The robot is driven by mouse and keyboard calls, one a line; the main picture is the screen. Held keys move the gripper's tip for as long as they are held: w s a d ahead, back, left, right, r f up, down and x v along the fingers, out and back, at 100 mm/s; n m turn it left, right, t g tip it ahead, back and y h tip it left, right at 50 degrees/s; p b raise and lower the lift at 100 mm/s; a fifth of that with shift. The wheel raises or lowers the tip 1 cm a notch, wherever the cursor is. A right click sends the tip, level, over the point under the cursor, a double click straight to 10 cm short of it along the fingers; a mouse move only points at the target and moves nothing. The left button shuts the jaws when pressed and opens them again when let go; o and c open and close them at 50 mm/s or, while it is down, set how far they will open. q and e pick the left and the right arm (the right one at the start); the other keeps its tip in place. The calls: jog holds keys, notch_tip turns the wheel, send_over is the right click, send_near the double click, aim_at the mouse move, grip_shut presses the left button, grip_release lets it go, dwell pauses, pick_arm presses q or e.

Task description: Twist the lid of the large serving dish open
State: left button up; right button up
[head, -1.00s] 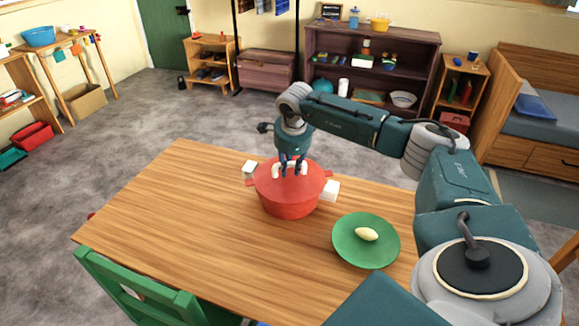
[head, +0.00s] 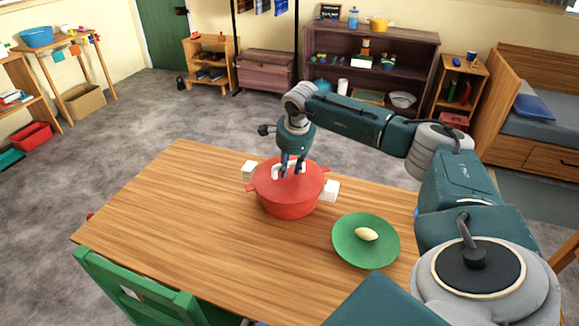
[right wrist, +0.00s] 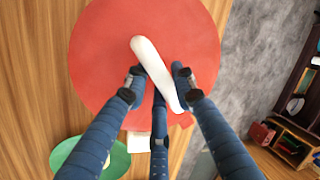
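The large serving dish (head: 290,208) is a red pot on the wooden table, with its red lid (head: 264,178) on top. The lid fills the middle of the right wrist view (right wrist: 105,45). The lid's white handle (right wrist: 152,64) lies diagonally between the dark blue fingers of my right gripper (right wrist: 158,76). In the head view the right gripper (head: 291,168) points down at the handle from above. The fingers are close on both sides of the handle; whether they press on it is unclear. My left gripper is not in view.
A white block stands at each side of the pot, left (head: 249,170) and right (head: 331,190). A green plate (head: 345,250) with a pale oval item (head: 366,234) is at right front. The table's (head: 180,220) left part is clear. A green chair (head: 150,290) stands at the front edge.

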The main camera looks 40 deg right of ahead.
jog(key=o, duration=0.3)
jog(key=shift+r, duration=0.15)
jog(key=v, duration=1.2)
